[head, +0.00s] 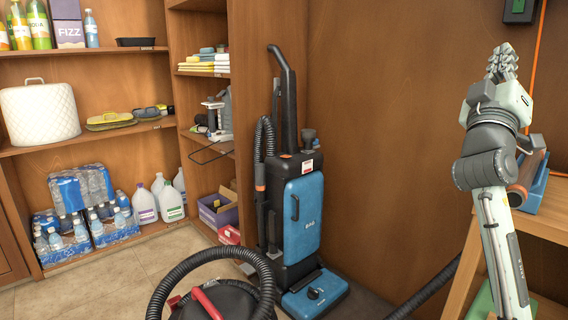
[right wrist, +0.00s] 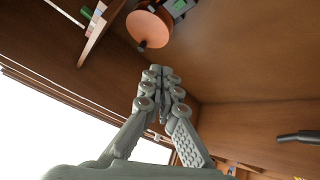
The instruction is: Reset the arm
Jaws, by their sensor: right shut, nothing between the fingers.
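My right arm rises on the right side of the head view, with its gripper (head: 502,62) pointing up in front of the wooden wall. The gripper is shut and empty. In the right wrist view the two fingers of the same gripper (right wrist: 160,75) meet at their tips, with nothing between them. My left gripper is in neither view. Bottled water packs (head: 80,190) stand on the lower shelf at the left, away from my right gripper.
A blue upright vacuum (head: 303,215) stands mid-view, with a black canister vacuum (head: 225,300) and its hose in front. A wooden table (head: 548,222) stands beside my right arm. Shelves (head: 90,147) line the left. Some tiled floor (head: 130,280) is clear.

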